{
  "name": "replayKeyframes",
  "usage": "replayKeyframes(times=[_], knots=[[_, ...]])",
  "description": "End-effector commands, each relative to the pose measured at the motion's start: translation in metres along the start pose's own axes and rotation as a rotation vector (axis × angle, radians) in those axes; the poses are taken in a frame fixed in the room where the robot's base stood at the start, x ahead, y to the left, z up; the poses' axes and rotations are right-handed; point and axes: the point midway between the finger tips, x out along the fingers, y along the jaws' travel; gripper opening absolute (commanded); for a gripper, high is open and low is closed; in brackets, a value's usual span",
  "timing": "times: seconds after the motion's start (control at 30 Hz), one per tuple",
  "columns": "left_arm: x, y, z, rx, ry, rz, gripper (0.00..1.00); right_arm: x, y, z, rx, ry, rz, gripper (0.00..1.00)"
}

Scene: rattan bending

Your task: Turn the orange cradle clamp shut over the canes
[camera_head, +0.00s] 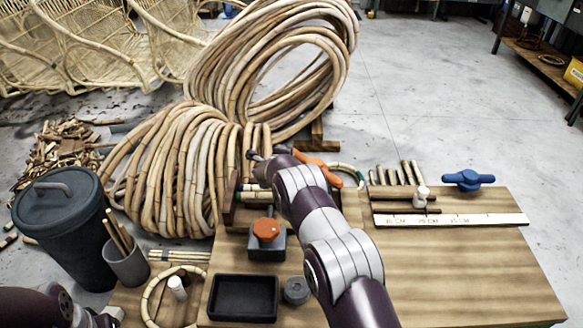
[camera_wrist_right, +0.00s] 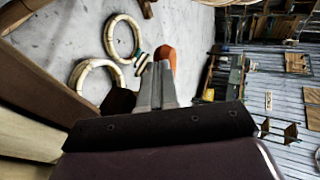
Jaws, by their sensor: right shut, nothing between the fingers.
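The orange cradle clamp (camera_head: 317,165) shows in the head view as an orange bar just right of my right wrist, at the far side of the bench. Its orange end (camera_wrist_right: 166,58) shows in the wrist view right behind my fingertips; whether they touch it I cannot tell. My right gripper (camera_wrist_right: 155,72) is shut and empty; in the head view my own arm largely hides it. The canes (camera_head: 258,196) lie in a wooden cradle (camera_head: 229,203), partly hidden by my arm. Part of my left arm shows at the lower left, its fingers out of frame.
A grey block with an orange-red knob (camera_head: 266,230), a black tray (camera_head: 243,298) and a grey round piece (camera_head: 295,290) stand near my forearm. A blue clamp (camera_head: 468,180) and a ruler (camera_head: 452,220) are at right. Large cane coils (camera_head: 172,170) stand behind. The bench's right front (camera_head: 470,280) is clear.

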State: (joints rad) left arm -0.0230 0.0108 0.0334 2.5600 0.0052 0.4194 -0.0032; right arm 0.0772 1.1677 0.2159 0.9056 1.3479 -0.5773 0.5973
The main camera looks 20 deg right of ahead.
Motion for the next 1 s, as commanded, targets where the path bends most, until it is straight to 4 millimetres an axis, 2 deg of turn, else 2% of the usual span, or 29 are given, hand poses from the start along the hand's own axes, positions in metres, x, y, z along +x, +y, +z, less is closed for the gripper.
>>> replayKeyframes(times=[0.33,0.57,0.7,1.0], knots=[[0.0,0.0,0.0,0.0,0.0,0.0,0.0,0.025,-0.011,-0.004,0.001,0.001,0.0,0.0],[0.015,0.0,0.002,0.0,0.0,0.0,0.0,0.04,-0.016,-0.01,0.002,0.001,0.0,0.0],[0.026,0.0,0.003,0.0,0.0,0.0,0.0,0.046,-0.018,-0.013,0.045,0.08,-0.001,0.0],[0.04,0.0,0.005,0.0,0.0,0.0,0.0,0.052,-0.025,-0.021,0.062,0.121,0.0,0.0]])
